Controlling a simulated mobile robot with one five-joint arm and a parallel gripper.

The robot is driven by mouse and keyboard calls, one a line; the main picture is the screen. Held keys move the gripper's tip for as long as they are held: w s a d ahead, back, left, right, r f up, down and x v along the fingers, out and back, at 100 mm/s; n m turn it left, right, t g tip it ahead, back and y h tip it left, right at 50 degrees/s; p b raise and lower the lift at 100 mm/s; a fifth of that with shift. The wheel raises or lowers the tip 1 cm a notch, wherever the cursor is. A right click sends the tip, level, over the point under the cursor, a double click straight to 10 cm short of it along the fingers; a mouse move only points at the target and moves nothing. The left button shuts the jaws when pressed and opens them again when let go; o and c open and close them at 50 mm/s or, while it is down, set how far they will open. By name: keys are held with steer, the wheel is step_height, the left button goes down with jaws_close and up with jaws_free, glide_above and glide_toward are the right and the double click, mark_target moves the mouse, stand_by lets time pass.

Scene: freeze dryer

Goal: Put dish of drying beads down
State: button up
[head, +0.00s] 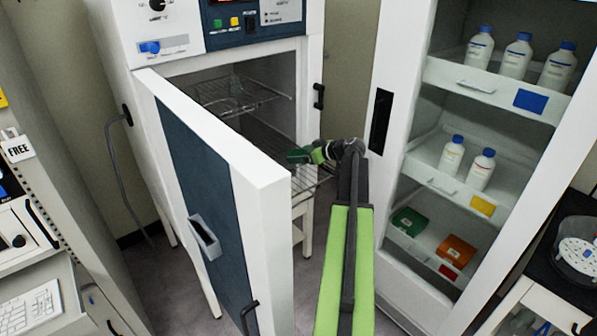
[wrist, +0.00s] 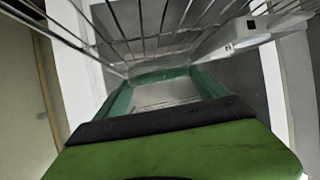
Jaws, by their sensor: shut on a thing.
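A teal-green dish (head: 298,156) is held at the end of my gripper (head: 312,154), just inside the open front of the drying cabinet. In the wrist view the dish (wrist: 163,74) shows as a teal rim around a pale grey middle, directly ahead of my gripper (wrist: 160,115). Single beads cannot be made out. My gripper is shut on the dish's near side. The dish is near the lower wire shelf (head: 262,143); I cannot tell whether it touches it. An upper wire shelf (head: 225,97) bears a small clear vessel (head: 236,86).
The cabinet's door (head: 262,215) stands open left of my arm. A white storage unit (head: 402,85) with bottles and boxes stands close on the right. Wire bars (wrist: 150,20) cross the top of the wrist view. Grey floor shows below.

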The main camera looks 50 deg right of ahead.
mark_target(301, 170)
steer(key=shift+w+a+f, duration=0.1)
steer(key=shift+w, duration=0.05)
step_height(301, 170, down, 4)
steer(key=b, duration=0.4)
steer(key=shift+f, duration=0.2)
steer(key=o, duration=1.5)
steer(key=shift+r, duration=0.4)
steer(key=p+v, duration=0.5)
steer(key=v, duration=0.6)
steer(key=shift+s+r, duration=0.1)
steer(key=shift+s, duration=0.4)
